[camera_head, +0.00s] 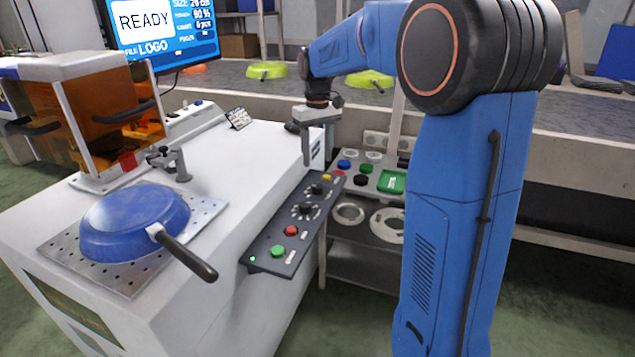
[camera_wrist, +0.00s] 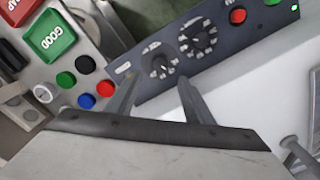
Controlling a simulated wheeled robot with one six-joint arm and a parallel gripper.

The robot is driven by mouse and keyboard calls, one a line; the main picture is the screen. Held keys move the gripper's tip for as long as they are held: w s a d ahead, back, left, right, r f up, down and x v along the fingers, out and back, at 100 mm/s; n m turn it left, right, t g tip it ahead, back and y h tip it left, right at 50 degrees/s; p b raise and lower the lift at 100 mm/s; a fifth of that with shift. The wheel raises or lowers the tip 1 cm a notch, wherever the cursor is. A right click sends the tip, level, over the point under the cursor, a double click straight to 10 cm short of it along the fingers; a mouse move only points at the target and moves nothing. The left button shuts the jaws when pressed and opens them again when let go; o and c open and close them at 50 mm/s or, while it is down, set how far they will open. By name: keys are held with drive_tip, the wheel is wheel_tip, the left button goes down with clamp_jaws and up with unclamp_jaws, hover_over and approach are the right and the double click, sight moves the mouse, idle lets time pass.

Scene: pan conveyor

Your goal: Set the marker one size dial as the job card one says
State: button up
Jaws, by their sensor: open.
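The marker's control panel (camera_head: 262,236) slopes along the front of the white machine. It carries two black dials, one farther up (camera_head: 316,189) and one lower down (camera_head: 305,208); their labels are too small to tell which is the size dial. My gripper (camera_head: 307,163) hangs over the panel's upper end. In the wrist view its fingers (camera_wrist: 157,82) are apart and empty, with the upper dial (camera_wrist: 160,67) between the tips in the picture; contact cannot be told. The other dial (camera_wrist: 198,38) is just beyond. A small card (camera_head: 238,118) stands on the machine, its writing unreadable.
The screen (camera_head: 165,28) reads READY, with a size line hard to read. A blue pan (camera_head: 137,222) sits on the perforated plate. Red (camera_head: 291,231) and green (camera_head: 278,251) buttons lie below the dials. A grey tray with coloured caps and a green GOOD pad (camera_head: 391,182) is beside the panel.

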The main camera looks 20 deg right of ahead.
sight(318, 186)
wheel_tip(318, 186, down, 10)
drive_tip(key=shift+r, duration=0.15)
idle(0.4)
drive_tip(key=c, duration=1)
drive_tip(key=shift+c, duration=0.2)
drive_tip(key=shift+m, duration=0.4)
drive_tip(key=m, duration=0.3)
drive_tip(key=shift+m, duration=2)
drive_tip(key=shift+r, duration=0.1)
